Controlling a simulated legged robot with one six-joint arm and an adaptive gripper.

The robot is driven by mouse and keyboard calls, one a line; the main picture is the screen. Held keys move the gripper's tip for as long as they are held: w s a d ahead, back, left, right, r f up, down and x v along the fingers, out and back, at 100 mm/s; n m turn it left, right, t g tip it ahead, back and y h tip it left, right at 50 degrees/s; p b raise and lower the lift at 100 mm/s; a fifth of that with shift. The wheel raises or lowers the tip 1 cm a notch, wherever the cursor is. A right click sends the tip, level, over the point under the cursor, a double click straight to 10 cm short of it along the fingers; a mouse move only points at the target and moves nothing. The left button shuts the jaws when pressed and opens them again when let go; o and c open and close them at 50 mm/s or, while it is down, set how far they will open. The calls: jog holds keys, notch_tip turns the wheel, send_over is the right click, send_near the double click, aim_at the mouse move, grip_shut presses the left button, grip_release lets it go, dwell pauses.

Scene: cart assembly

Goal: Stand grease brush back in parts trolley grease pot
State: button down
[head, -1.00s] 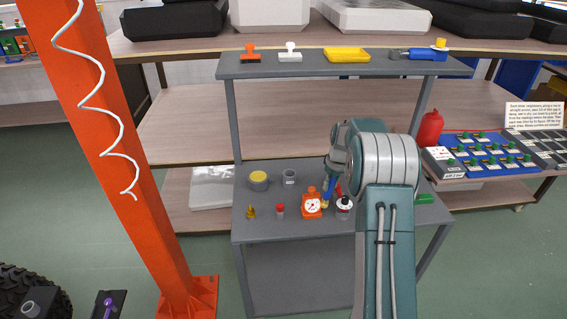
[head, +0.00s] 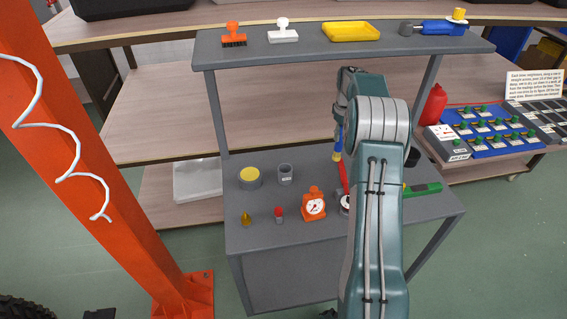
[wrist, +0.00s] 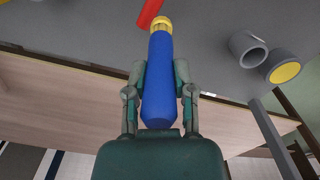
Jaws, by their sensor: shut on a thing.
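My gripper (wrist: 160,95) is shut on the grease brush, which has a blue handle (wrist: 160,85) and a yellow collar (wrist: 161,23). In the head view the brush (head: 338,137) hangs yellow end down above the trolley's lower shelf, apart from it; my arm hides most of the gripper. On that grey parts trolley (head: 262,236) stand a grey pot with a yellow top (head: 250,179) and an open grey cup (head: 285,174), both left of the brush. They also show at right in the wrist view, the pot (wrist: 284,69) beside the cup (wrist: 247,50). Which is the grease pot is not labelled.
An orange gauge (head: 314,204), a red-topped piece (head: 279,214) and a small yellow piece (head: 245,219) stand along the shelf front. A green tool (head: 423,189) lies at right. The upper shelf (head: 300,49) overhangs the back. An orange post (head: 110,190) stands at left.

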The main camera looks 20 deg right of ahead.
jog(key=shift+a, duration=0.15)
jog(key=w+a, duration=0.3)
jog(key=a, duration=1.4)
notch_tip(320, 180, down, 6)
jog(key=shift+w+a+f, duration=0.25)
jog(key=shift+w+a, duration=0.05)
jog(key=shift+f, duration=0.15)
jog(key=shift+c, duration=2.3)
grip_release()
notch_tip(320, 180, up, 7)
jog(key=shift+s+a+r, duration=0.15)
jog(key=shift+s+r, duration=0.05)
